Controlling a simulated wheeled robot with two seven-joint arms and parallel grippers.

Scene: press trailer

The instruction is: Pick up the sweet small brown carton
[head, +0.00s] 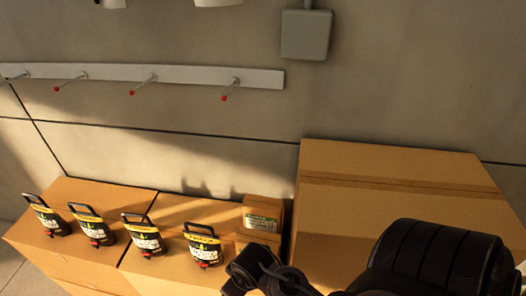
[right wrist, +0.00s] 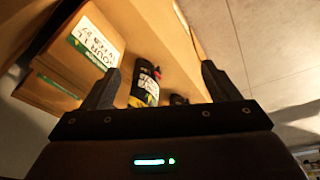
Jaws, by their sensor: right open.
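A small brown carton (head: 262,214) with a white and green label stands on larger boxes near the wall, left of a big carton. In the right wrist view, a brown carton (right wrist: 84,50) with a white and green printed label shows at upper left, with a second brown box edge below it. The label is only partly readable. My right gripper (right wrist: 158,84) is open and empty, its two fingers apart. The labelled carton lies beyond and left of the left finger, not between the fingers. My left gripper is not in view.
Several black handled containers (head: 143,236) with yellow and white labels stand in a row on the brown boxes at left. A large brown carton (head: 390,170) stands at right, partly hidden by my arm. A peg rail (head: 180,76) crosses the wall above.

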